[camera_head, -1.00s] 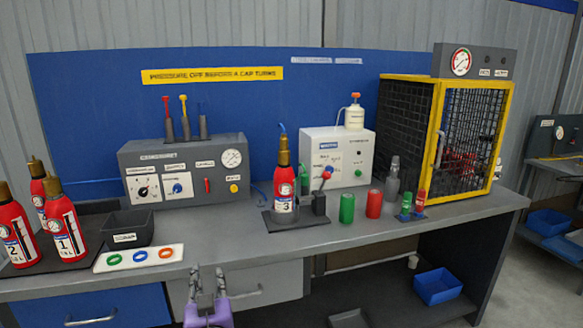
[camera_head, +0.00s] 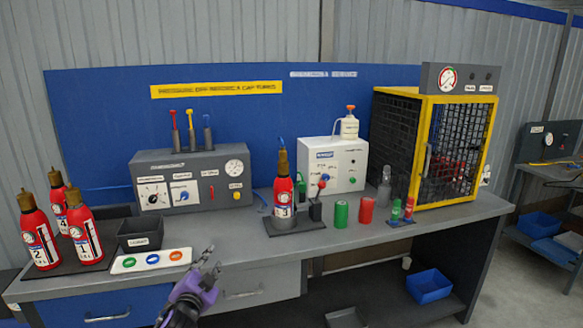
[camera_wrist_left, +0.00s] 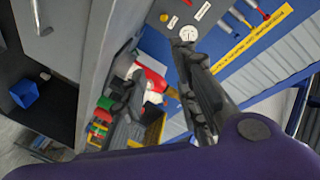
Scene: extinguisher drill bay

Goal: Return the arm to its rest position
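My left gripper (camera_head: 211,262), with a purple wrist and dark fingers, is in front of the bench's front edge, near the drawers. It is tilted up to the right. In the left wrist view its two fingers (camera_wrist_left: 165,95) stand apart with nothing between them. Red extinguisher 3 (camera_head: 283,197) stands upright on a dark stand on the bench, beyond the gripper and apart from it. It shows in part behind the fingers in the wrist view. My right gripper is not in view.
The bench (camera_head: 350,238) holds several red extinguishers (camera_head: 85,240) at left, a dark bin (camera_head: 140,234), a ring tray (camera_head: 122,264), a grey control panel (camera_head: 190,178), a white unit (camera_head: 333,165) and a yellow-framed cage (camera_head: 430,98). A drawer handle (camera_head: 243,294) sticks out near the gripper.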

